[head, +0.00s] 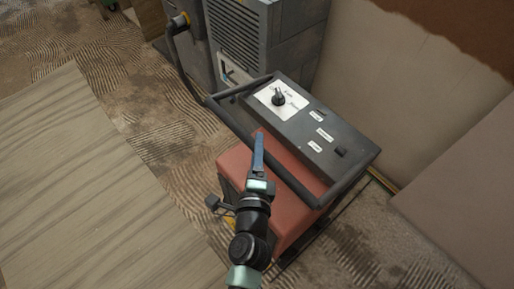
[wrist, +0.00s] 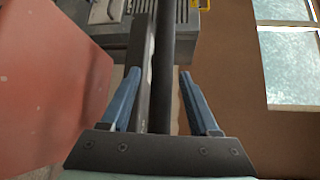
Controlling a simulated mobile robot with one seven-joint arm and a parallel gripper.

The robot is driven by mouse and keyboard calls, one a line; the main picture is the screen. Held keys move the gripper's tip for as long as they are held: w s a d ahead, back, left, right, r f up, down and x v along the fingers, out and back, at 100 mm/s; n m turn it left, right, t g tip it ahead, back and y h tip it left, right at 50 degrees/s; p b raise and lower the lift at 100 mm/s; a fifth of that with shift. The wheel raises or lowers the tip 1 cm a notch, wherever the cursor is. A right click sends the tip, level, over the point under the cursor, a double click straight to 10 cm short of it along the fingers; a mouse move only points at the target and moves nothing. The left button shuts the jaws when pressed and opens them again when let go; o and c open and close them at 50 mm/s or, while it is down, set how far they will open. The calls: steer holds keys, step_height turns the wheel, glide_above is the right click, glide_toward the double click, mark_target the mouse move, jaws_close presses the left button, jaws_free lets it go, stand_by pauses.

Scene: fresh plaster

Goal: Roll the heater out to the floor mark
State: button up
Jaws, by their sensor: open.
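The heater has a red body (head: 236,163), a dark control panel (head: 325,128) with a knob, and a black handle bar (head: 237,130) along its near side. My gripper (head: 258,140) is at this bar in the head view. In the wrist view my gripper (wrist: 158,78) is open, with one blue finger on each side of a black bar (wrist: 167,50). The jaws are not closed on the bar. The red body (wrist: 50,85) fills the left of that view. My arm hides part of the heater's near side. I cannot make out a floor mark.
A grey louvred unit (head: 237,38) with a black hose (head: 182,65) stands close behind the heater. A wall with bare plaster (head: 415,62) is at the right. Wooden boarding (head: 80,180) lies at the left. Rough, streaked floor (head: 130,110) is open between the boarding and the units.

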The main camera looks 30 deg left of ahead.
steer(key=b+v, duration=0.3)
steer(key=v, duration=1)
stand_by(0.4)
